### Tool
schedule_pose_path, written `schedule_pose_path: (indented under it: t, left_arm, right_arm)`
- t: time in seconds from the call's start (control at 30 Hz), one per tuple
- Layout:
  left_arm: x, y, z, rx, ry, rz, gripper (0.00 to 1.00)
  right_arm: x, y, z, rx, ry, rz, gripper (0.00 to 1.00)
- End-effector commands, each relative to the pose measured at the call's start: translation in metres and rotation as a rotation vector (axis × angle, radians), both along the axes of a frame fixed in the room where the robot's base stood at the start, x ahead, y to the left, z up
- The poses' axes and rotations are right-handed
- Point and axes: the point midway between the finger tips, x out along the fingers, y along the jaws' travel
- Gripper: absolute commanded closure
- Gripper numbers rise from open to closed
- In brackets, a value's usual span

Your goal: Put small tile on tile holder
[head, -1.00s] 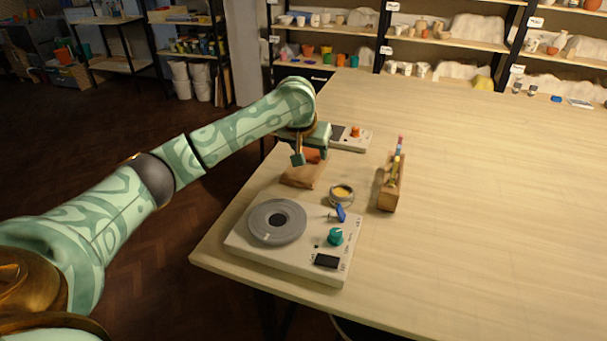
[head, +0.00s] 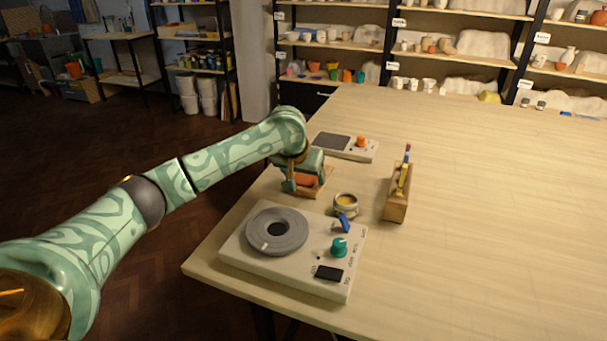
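The small tile (head: 305,180) is orange. It lies between the fingers of my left gripper (head: 304,183), low at the wooden tile holder (head: 325,183). The gripper appears shut on the tile; its far finger is partly hidden. The tile looks to be at or just over the holder's top; I cannot tell if it touches. The holder is partly covered by the gripper and tile. My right gripper is not in view.
A banding device with a grey round plate (head: 262,243) stands in front. A small bowl of yellow glaze (head: 346,203) and a wooden brush block (head: 396,206) are to the right. A scale (head: 335,143) lies behind. The table's right side is clear.

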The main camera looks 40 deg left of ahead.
Motion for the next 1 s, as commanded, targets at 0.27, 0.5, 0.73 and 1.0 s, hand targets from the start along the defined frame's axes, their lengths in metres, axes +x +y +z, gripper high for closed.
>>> schedule_pose_path:
  t: [0.27, 0.5, 0.73, 1.0]
  left_arm:
    - [-0.001, -0.001, 0.005, 0.001, -0.001, -0.001, 0.26]
    - [-0.023, -0.005, 0.052, 0.001, -0.007, -0.001, 0.26]
    - [-0.047, -0.012, 0.093, -0.001, -0.004, -0.001, 0.26]
    - [-0.058, -0.015, 0.106, -0.002, -0.001, 0.000, 0.26]
  right_arm:
    - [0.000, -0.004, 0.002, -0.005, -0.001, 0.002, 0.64]
    - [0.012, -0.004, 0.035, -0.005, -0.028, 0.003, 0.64]
    - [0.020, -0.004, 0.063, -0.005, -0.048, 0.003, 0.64]
    - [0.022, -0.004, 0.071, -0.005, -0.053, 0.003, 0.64]
